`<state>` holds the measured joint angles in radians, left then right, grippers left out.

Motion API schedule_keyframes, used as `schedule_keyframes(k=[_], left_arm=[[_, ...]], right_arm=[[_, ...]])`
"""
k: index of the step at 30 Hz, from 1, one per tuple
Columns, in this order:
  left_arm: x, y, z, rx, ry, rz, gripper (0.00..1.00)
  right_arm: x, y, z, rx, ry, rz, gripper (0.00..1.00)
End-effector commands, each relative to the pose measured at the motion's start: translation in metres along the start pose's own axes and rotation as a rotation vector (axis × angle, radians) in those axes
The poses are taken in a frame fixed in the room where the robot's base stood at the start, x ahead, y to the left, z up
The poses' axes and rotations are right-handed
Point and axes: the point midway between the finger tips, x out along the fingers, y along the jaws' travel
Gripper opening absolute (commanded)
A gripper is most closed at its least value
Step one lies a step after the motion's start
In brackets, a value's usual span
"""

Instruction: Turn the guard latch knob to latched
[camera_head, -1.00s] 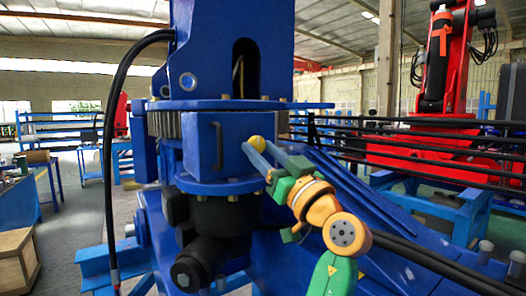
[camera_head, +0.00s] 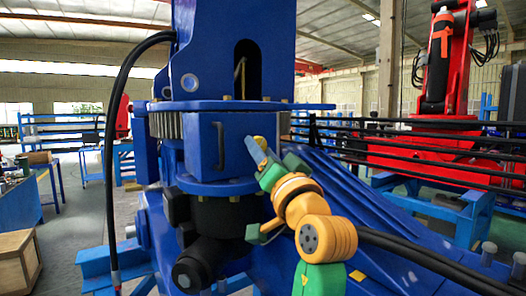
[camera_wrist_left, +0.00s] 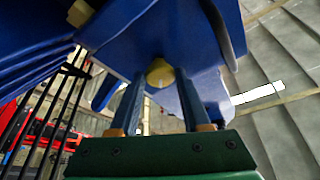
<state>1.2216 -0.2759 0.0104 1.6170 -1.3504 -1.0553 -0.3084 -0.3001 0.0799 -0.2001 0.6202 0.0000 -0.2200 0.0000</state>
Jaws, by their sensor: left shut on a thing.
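The guard latch knob (camera_head: 260,140) is small and yellow. It sits on the right part of the blue guard box (camera_head: 205,140) of the crane stand, mostly hidden behind my gripper's finger in the head view. My left gripper (camera_head: 256,146) reaches it from the lower right and is shut on it. In the left wrist view the knob (camera_wrist_left: 160,73) shows between the tips of the two blue fingers, in front of the blue housing. The knob's exact turn angle cannot be told. My right gripper is not in view.
A dark handle (camera_head: 220,146) stands on the front of the guard box, left of the knob. A black motor (camera_head: 222,214) hangs below. A sloping blue beam (camera_head: 350,195) and black cables (camera_head: 420,257) run to the right. Black rails (camera_head: 420,150) stand behind.

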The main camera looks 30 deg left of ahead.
Motion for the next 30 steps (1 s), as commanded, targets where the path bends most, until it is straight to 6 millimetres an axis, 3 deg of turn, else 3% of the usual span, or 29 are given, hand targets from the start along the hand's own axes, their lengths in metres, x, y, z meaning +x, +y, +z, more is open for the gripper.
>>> schedule_keyframes(k=[30], left_arm=[[0.003, -0.009, -0.007, 0.821, -0.002, 0.342, 0.0]], right_arm=[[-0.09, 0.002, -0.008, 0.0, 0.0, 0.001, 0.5]])
